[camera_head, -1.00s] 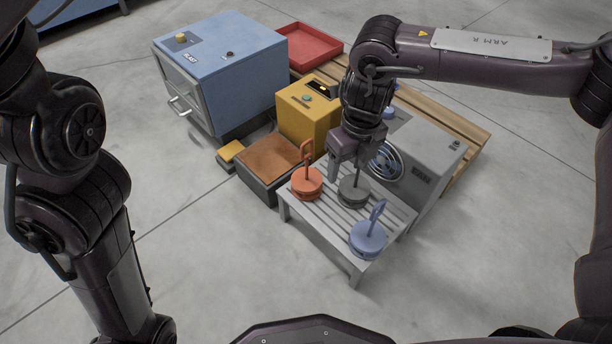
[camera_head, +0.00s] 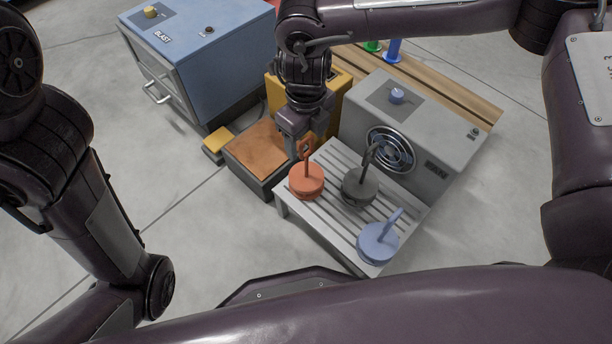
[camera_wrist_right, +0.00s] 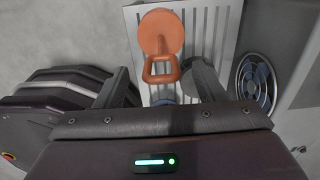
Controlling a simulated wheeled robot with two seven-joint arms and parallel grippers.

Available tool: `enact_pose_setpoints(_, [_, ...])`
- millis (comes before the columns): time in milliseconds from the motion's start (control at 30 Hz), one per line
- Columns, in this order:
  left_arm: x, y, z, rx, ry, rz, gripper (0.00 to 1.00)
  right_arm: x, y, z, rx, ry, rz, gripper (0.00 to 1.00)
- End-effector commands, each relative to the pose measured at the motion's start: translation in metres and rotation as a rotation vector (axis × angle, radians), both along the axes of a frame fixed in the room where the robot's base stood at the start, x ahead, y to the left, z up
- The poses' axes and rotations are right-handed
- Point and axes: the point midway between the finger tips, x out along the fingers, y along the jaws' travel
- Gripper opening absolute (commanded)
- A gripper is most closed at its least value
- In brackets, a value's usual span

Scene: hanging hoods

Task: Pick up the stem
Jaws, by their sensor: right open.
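Three round pieces, each with an upright stem, stand on a slatted grey rack: an orange one (camera_head: 306,183) at left, a dark grey one (camera_head: 359,187) in the middle and a blue one (camera_head: 378,243) at front right. The orange stem (camera_head: 307,158) ends in a loop. My right gripper (camera_head: 300,150) is at the top of the orange stem. In the right wrist view, the open fingers (camera_wrist_right: 160,88) are on either side of the orange loop (camera_wrist_right: 162,71), with gaps between. My left arm shows at the left, but its gripper is out of view.
A grey fan box (camera_head: 425,135) stands right behind the rack (camera_head: 330,225). A brown-topped block (camera_head: 262,150) and a yellow box (camera_head: 338,105) are behind and left. A blue box (camera_head: 200,60) is further back. Floor is clear in front.

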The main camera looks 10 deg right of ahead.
Motion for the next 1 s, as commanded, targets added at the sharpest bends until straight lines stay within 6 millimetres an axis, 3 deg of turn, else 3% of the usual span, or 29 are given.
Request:
enact_pose_setpoints(67, [-0.007,0.005,-0.005,-0.015,-0.018,0.006,0.36,0.0,0.0,-0.014,-0.001,-0.001,0.0,0.64])
enact_pose_setpoints(300, [-0.005,0.004,-0.032,-0.013,-0.011,0.006,0.36,0.001,-0.002,-0.045,-0.001,0.0,0.001,0.64])
enact_pose_setpoints(567, [-0.005,0.004,-0.03,-0.013,-0.012,0.006,0.36,0.001,-0.002,-0.044,-0.001,0.0,0.0,0.64])
enact_pose_setpoints(1000, [-0.005,0.004,-0.03,-0.013,-0.012,0.005,0.36,0.001,-0.002,-0.044,-0.001,0.001,-0.001,0.06])
